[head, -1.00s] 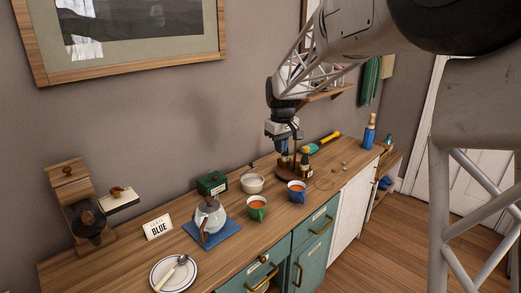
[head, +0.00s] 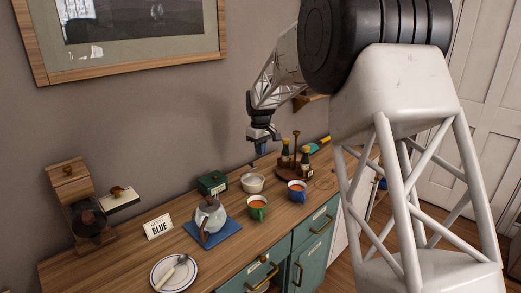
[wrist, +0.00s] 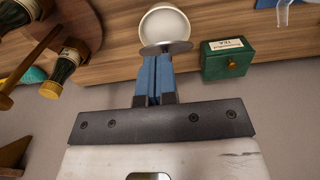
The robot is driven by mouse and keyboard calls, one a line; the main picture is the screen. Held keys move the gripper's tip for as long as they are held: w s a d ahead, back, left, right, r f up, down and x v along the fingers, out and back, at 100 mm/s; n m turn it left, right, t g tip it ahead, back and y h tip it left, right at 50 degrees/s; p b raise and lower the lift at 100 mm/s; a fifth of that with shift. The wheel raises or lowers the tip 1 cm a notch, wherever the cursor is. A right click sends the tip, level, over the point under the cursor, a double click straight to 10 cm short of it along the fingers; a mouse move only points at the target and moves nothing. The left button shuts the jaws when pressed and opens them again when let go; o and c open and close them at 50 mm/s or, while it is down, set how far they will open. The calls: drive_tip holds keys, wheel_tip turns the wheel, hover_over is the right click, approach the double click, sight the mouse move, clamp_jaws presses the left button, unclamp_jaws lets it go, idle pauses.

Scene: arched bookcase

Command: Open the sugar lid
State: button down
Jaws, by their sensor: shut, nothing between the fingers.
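A white round bowl (head: 252,183) stands on the counter next to a small green box (head: 212,183). In the wrist view the bowl (wrist: 165,22) is straight ahead of the fingertips, with its inside showing pale. A thin grey oval disc (wrist: 166,47) shows between the bowl's rim and the fingertips. I cannot tell whether it is a lid or whether it touches the bowl. No writing for sugar is readable. My gripper (head: 261,151) is above and a little behind the bowl. Its blue fingers (wrist: 155,65) are shut, with nothing between them.
The green box (wrist: 227,62) has a TEA label and brass knob. A wooden stand with dark bottles (wrist: 67,62) is on the bowl's other side. Green (head: 257,208) and blue (head: 297,191) cups stand in front.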

drive_tip(key=shift+f, duration=0.1)
drive_tip(key=shift+f, duration=4.9)
